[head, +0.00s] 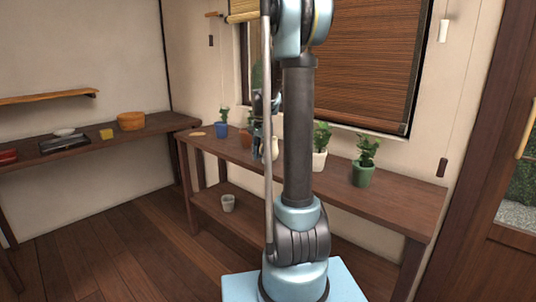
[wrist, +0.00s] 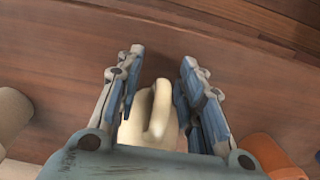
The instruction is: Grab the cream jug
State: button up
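The cream jug (wrist: 158,115) is in the wrist view, between the two fingers of my gripper (wrist: 160,85). Its handle points toward the top of that view. The fingers are apart, one on each side of the jug, with some gap beside the handle. Contact with the body is not clear, and its lower part is hidden behind my gripper. In the head view a small cream shape, the jug (head: 275,148), shows on the wooden side table (head: 405,198), partly behind my arm. My gripper (head: 258,128) is just left of it there, partly hidden.
A blue pot (head: 221,131), a white pot (head: 319,160) and a green pot (head: 362,175) with plants stand on the table. In the wrist view an orange-brown object (wrist: 272,155) is at lower right and a beige one (wrist: 12,115) at left.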

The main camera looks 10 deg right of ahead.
jog(key=shift+f, duration=0.2)
grip_shut()
jog(key=shift+r, duration=0.2)
